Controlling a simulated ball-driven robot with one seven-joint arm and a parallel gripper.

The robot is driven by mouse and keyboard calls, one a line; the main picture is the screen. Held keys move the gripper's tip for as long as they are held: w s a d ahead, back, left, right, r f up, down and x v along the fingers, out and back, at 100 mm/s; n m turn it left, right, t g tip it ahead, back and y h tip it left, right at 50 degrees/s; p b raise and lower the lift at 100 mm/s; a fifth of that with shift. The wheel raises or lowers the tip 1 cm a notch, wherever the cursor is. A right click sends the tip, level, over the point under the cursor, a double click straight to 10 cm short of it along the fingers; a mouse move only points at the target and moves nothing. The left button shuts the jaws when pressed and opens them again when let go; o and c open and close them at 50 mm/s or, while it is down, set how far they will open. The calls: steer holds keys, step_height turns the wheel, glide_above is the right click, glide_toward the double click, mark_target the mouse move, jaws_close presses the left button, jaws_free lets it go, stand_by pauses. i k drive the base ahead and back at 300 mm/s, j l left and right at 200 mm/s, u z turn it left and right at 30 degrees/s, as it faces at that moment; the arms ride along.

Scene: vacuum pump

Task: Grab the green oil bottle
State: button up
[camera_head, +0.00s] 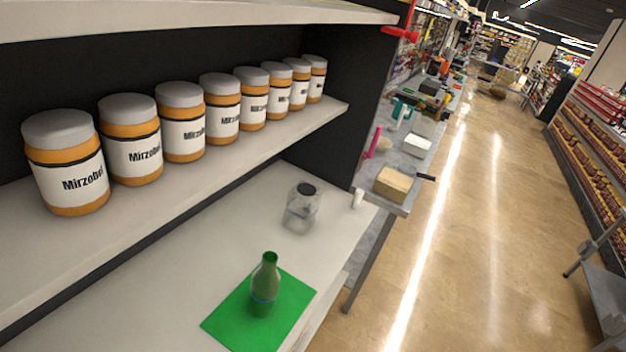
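The green oil bottle (265,287) stands upright on a flat green mat (226,322) on the lower white shelf. It is translucent with a narrow neck and open-looking top. My gripper does not show in this view, so its place relative to the bottle and its opening cannot be seen.
A clear jar with a dark lid (301,207) stands behind the bottle on the lower shelf (190,262). Several orange jars with grey lids (130,139) line the middle shelf (160,198). A dark side panel (345,135) closes the shelf's far end. Open floor (465,240) lies right.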

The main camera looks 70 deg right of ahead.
mark_target(265, 283)
steer(key=z, duration=1.35)
steer(key=i+j+z, duration=0.6)
steer(key=i+l, duration=0.05)
steer(key=l, duration=0.05)
